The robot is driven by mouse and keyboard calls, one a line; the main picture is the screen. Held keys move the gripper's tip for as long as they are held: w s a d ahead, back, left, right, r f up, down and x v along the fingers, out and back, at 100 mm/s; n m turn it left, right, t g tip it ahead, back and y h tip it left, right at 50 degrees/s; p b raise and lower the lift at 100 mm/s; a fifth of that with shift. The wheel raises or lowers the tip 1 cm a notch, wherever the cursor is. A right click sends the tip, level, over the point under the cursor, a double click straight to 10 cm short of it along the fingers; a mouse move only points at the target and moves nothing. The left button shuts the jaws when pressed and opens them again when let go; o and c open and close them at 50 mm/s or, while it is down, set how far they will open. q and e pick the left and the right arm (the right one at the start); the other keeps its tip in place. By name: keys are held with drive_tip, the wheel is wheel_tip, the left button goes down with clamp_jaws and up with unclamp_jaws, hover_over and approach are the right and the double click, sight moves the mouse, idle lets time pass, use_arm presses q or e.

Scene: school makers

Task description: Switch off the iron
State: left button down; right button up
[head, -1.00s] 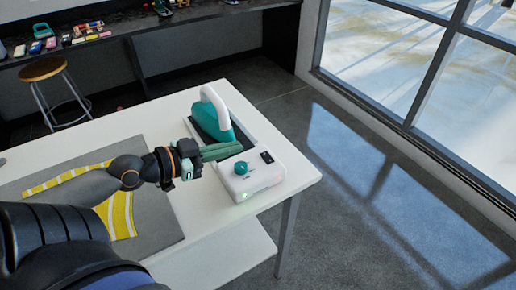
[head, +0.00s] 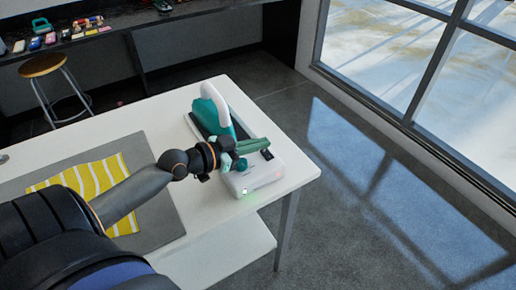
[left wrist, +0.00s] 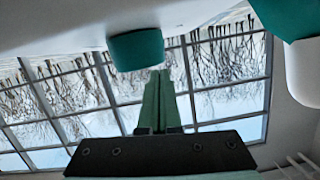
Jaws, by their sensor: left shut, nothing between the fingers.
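The teal and white iron (head: 213,108) rests on its dark plate on a white base unit (head: 262,176) at the table's far right corner. The unit has a teal round knob (head: 240,164), a small black panel (head: 267,154) and a green light (head: 244,191). My left gripper (head: 262,145) is shut and empty, its green fingers reaching over the unit beside the knob and partly covering it. In the left wrist view the closed fingertips (left wrist: 159,76) are close to the knob (left wrist: 136,50); contact cannot be told. The iron (left wrist: 284,17) shows at upper right. My right gripper is not in view.
The white table (head: 110,132) holds a grey mat (head: 160,217) with a yellow-striped cloth (head: 88,180), partly behind my left arm. A stool (head: 42,66) and a cluttered dark bench (head: 150,20) stand behind. The floor right of the table is clear.

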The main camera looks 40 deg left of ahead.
use_arm(q)
drive_tip(key=shift+a+f, duration=0.1)
drive_tip(key=shift+f, duration=0.95)
